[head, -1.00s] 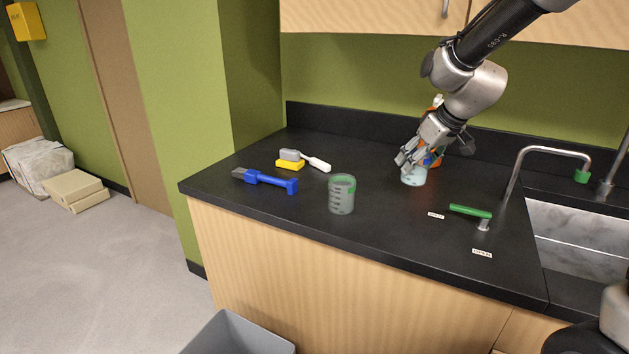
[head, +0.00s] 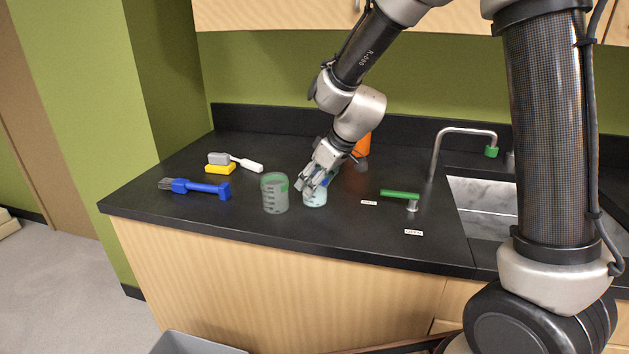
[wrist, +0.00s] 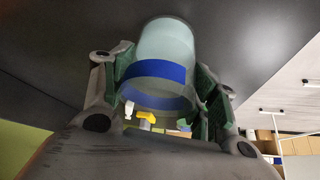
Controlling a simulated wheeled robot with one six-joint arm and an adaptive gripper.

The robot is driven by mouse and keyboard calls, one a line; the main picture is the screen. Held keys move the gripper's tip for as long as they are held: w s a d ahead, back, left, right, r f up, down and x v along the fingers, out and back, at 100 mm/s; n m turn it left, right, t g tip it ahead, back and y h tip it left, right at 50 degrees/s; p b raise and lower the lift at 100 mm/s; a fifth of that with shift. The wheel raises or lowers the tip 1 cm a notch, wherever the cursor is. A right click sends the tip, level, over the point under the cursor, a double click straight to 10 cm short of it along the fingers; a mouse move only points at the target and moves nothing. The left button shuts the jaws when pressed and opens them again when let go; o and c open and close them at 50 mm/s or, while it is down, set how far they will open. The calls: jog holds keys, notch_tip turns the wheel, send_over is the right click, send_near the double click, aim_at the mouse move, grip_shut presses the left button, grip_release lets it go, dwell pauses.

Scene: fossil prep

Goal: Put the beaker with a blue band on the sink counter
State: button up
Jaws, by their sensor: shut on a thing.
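The beaker with a blue band (wrist: 165,48) is clear and pale, and its blue band shows plainly in the wrist view. My gripper (wrist: 160,75) is shut on it, with a green-padded finger on each side. In the head view my gripper (head: 318,181) hides much of the beaker (head: 315,199), whose lower part shows over the black sink counter (head: 330,232). I cannot tell whether its base touches the counter. A similar beaker with a green band (head: 275,196) stands upright just left of it, apart by a small gap.
An orange bottle (head: 363,145) is behind my gripper. A green-handled tap lever (head: 400,194), labels, faucet (head: 465,131) and sink (head: 485,205) are right. A grey bin (head: 195,344) stands below.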

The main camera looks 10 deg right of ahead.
jog(key=shift+f, duration=0.1)
jog(key=o, duration=1.1)
jog(key=shift+r, duration=0.3)
jog(key=v, duration=1.1)
jog(key=shift+s+d+r, duration=0.2)
jog(key=shift+r, duration=0.05)
jog(key=s+d+r+m+h, duration=0.1)
jog(key=s+d+m, duration=0.3)
jog(key=s+d, duration=0.6)
jog(key=s+d+r+m+h, duration=0.2)
jog(key=s+d+m, duration=0.3)
jog(key=s+d, duration=0.6)
jog(key=s+h, duration=0.1)
jog(key=s, duration=0.2)
jog(key=shift+s+d, duration=0.15)
